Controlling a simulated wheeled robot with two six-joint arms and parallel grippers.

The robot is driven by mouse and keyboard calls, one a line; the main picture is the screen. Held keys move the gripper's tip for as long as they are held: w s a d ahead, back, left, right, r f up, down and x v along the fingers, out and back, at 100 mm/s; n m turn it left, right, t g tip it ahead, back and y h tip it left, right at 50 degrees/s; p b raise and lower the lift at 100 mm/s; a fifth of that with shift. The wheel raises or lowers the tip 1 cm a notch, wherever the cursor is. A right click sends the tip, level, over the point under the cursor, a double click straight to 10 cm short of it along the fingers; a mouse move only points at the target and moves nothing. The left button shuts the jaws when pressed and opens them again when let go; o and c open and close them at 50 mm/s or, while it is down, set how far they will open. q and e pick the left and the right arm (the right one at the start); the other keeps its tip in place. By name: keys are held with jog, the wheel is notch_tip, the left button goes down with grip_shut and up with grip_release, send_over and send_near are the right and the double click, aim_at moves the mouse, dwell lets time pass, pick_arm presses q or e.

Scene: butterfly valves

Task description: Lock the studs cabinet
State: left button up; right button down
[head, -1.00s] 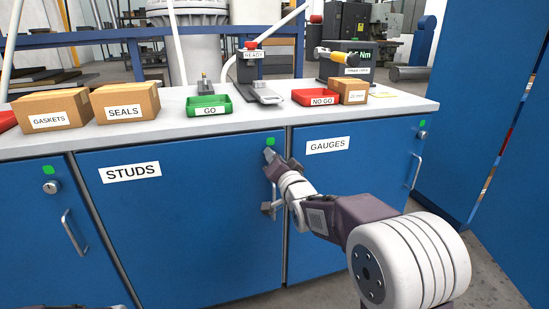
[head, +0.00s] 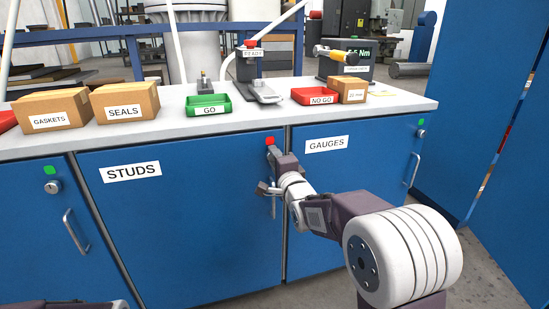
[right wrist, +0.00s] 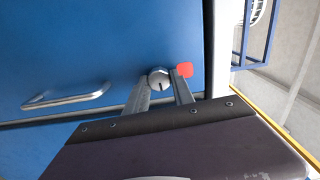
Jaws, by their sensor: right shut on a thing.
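The studs cabinet (head: 180,230) is a shut blue door with a white STUDS label (head: 131,172). Its indicator light (head: 270,141) at the top right of the door is red, and also shows red in the right wrist view (right wrist: 185,70). My right gripper (head: 266,172) is at the door's upper right corner, just below the light. In the right wrist view its fingers are shut on the round metal lock (right wrist: 158,77), whose dark slot shows. The door handle (right wrist: 66,97) is beside it; the gripper partly hides it in the head view.
The gauges cabinet (head: 340,205) adjoins on the right, and another cabinet with a green light (head: 50,170) on the left. The countertop (head: 240,125) above carries boxes, a green GO tray (head: 208,104) and a red NO GO tray (head: 315,96).

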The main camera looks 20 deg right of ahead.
jog(key=shift+m, duration=0.4)
jog(key=c, duration=1.1)
grip_release()
jog(key=shift+s, duration=0.25)
jog(key=shift+s+d+p, duration=0.15)
jog(key=shift+s+p, duration=1.3)
jog(key=shift+s, duration=2.85)
